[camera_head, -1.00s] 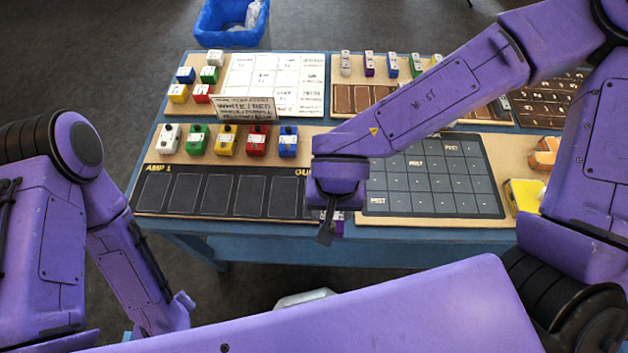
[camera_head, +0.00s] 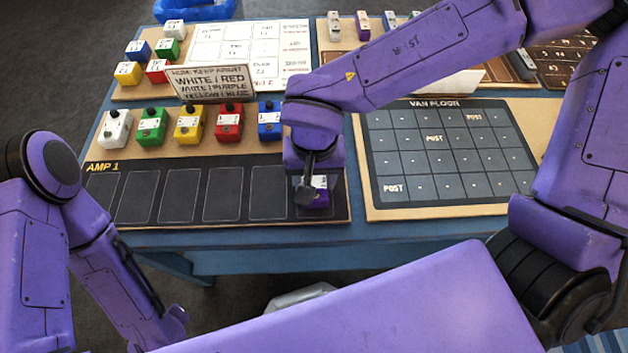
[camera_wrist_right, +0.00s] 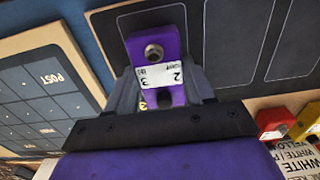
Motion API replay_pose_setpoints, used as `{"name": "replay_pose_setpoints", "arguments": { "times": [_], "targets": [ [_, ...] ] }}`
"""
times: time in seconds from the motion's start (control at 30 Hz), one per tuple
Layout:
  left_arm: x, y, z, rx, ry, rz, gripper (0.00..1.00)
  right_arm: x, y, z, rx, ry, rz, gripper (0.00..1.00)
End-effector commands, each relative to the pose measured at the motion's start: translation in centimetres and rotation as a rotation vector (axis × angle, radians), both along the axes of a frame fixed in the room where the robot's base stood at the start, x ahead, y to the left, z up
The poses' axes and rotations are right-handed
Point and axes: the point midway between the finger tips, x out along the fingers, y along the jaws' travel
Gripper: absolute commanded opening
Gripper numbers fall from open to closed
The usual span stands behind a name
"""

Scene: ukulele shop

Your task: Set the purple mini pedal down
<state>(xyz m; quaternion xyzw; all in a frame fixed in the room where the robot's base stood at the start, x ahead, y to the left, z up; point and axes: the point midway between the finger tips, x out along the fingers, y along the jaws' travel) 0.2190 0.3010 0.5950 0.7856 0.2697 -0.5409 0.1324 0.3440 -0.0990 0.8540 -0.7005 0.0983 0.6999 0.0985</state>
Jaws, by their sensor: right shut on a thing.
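The purple mini pedal (camera_head: 317,193) is at the right end of the black AMP 1 strip (camera_head: 212,172); it also shows in the right wrist view (camera_wrist_right: 158,62), with a white label and a round metal knob. My right gripper (camera_head: 312,187) is shut on it, one finger on each side in the wrist view. The pedal is over the last slot; whether it touches the board I cannot tell. Dark outlined slots to its left are empty. My left arm is at the left, with its gripper low near the picture's bottom edge, its fingers unclear.
White, green, yellow, red and blue pedals (camera_head: 189,124) stand in a row behind the strip. A sign (camera_head: 213,85) reads WHITE / RED and more. The VAN FLOOR grid (camera_head: 445,150) lies to the right. A blue bin (camera_head: 195,10) is at the back.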

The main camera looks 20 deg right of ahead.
Motion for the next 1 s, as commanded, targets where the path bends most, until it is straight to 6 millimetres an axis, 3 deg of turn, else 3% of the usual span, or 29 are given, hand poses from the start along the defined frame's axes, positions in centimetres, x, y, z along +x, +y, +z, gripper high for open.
{"name": "replay_pose_setpoints", "arguments": {
  "times": [0.2,0.23,0.3,0.67,1.0],
  "targets": [
    [0.0,0.0,0.4,0.000,0.000,0.000,0.43,0.0,0.0,-0.1,0.000,0.002,-0.001,0.18],
    [0.0,0.0,0.4,0.000,0.000,0.000,0.43,0.0,0.0,-0.1,0.000,0.002,-0.001,0.56],
    [0.0,0.0,0.3,0.000,0.000,0.000,0.43,0.0,0.0,-0.1,-0.001,0.001,-0.001,0.78],
    [0.0,0.0,0.3,0.000,0.000,0.000,0.43,0.0,0.0,0.6,0.001,-0.002,0.000,0.78],
    [0.0,0.0,2.3,0.000,0.000,0.000,0.43,0.1,0.0,8.9,0.003,-0.004,-0.002,0.78]
  ]
}}
